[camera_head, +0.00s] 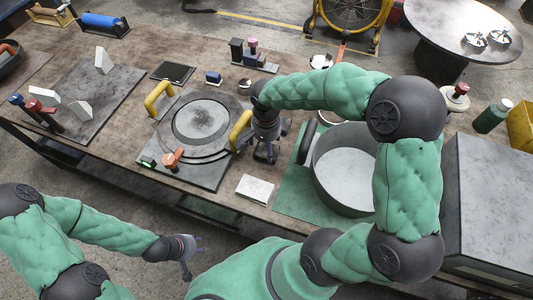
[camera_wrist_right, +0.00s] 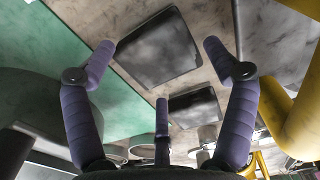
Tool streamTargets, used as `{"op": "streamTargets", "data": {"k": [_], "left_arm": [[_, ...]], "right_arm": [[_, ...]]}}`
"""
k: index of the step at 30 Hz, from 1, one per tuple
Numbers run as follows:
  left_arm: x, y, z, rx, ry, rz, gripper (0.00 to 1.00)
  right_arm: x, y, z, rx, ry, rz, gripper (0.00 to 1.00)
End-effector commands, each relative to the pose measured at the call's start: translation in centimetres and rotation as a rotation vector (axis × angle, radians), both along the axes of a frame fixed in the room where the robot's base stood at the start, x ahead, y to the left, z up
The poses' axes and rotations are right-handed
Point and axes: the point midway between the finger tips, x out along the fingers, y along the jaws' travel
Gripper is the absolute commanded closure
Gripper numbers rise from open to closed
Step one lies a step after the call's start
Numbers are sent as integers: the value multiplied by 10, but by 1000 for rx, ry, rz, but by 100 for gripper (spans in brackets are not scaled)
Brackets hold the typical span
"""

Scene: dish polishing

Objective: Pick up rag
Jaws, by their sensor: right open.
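The rag appears to be the pale, flat, folded square (camera_head: 255,189) on the bench near its front edge, just left of the green mat. In the right wrist view a dark, shaded square (camera_wrist_right: 158,50) lies between the fingertips and seems to be the same rag. My right gripper (camera_head: 265,154) hangs over the bench just behind the rag, beside a yellow handle. Its purple fingers are spread and empty, and it is apart from the rag. My left gripper (camera_head: 192,254) is in front of the bench, away from the rag, with its fingers apart and empty.
A round plate fixture (camera_head: 201,122) with yellow handles (camera_head: 158,99) stands left of my right gripper. A large grey pot (camera_head: 343,165) stands on the green mat (camera_head: 291,190) to the right. An orange-topped knob (camera_head: 172,159) is at the fixture's front.

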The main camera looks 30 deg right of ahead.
Motion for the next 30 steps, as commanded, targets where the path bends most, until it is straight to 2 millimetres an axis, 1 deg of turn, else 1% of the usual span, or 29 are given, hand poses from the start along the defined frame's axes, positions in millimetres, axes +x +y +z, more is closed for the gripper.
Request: {"op": "streamTargets", "data": {"k": [1, 3, 6, 13, 14, 15, 17, 18, 19, 30], "left_arm": [[0, 0, -6, 0, 0, 0, 60], [0, 0, -9, 0, 0, 0, 60], [0, 0, -11, 0, 0, 0, 60], [0, 0, -10, 0, 0, 0, 60], [0, 0, -10, 0, 0, 0, 60], [0, 0, -10, 0, 0, 0, 60], [0, 0, -10, 0, 0, 0, 60], [0, 0, -10, 0, 0, 0, 60], [0, 0, -10, 0, 0, 0, 60], [0, 0, -9, 0, 0, 0, 60]], "right_arm": [[-2, 0, -11, 0, 3, 0, 15], [-2, 0, -21, 0, 3, 1, 15], [-2, 0, -30, 0, 1, 0, 15], [-1, 0, -31, 1, -1, 0, 15], [-1, 0, -31, 1, -1, 0, 20], [-1, 0, -31, 1, -1, 0, 32], [-1, 0, -31, 0, 0, 0, 49], [-1, 0, -31, 0, 0, 0, 60], [-1, 0, -31, 0, 0, 0, 63], [-2, 0, -29, 0, 1, 0, 64]]}}
